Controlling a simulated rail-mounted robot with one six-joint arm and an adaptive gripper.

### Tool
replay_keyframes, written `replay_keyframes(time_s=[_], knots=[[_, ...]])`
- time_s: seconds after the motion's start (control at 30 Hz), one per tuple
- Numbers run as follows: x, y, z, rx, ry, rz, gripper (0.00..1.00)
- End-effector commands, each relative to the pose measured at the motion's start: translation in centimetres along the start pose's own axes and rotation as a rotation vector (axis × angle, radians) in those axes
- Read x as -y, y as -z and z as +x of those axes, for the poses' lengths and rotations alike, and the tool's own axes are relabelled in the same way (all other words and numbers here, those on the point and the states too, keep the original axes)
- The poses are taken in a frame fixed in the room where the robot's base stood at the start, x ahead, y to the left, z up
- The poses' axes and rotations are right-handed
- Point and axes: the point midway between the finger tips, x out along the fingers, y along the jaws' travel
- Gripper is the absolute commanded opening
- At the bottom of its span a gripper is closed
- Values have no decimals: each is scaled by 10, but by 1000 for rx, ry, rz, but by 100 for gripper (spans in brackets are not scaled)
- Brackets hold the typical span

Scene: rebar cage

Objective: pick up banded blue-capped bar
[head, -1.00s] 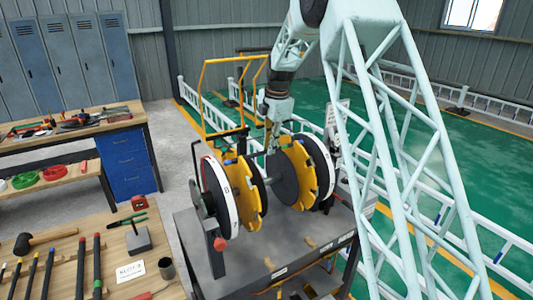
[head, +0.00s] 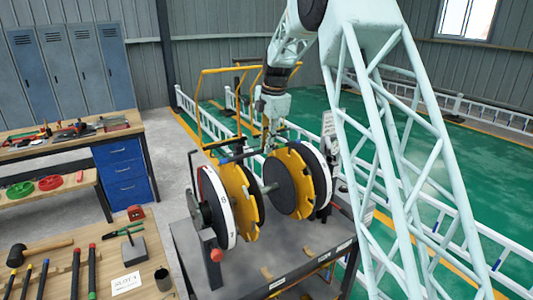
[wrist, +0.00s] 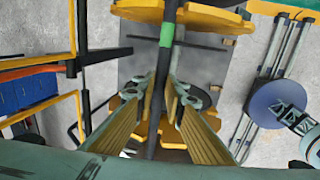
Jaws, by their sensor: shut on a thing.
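In the wrist view a dark bar (wrist: 157,100) with a green band (wrist: 167,35) runs lengthwise between the two finger pads of my gripper (wrist: 167,112). My gripper is shut on this bar. No blue cap shows on the part in view, and its upper end leaves the frame. In the head view my gripper (head: 270,140) is above the two-wheeled fixture, between its yellow-rimmed discs.
The fixture has a white-rimmed wheel (head: 217,208) and yellow notched discs (head: 312,178) on a dark table (head: 250,262). A wooden bench (head: 62,258) at lower left holds capped bars and a mallet (head: 35,250). White railings (head: 440,215) stand at right.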

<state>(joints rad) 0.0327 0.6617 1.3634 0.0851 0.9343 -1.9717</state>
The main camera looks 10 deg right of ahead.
Motion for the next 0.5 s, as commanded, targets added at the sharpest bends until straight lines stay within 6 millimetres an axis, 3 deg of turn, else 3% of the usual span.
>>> replay_keyframes(time_s=[0.2, 0.5], knots=[[-7, 0, -30, 2, -4, 0, 0], [-11, 0, -50, 1, -2, -1, 0]])
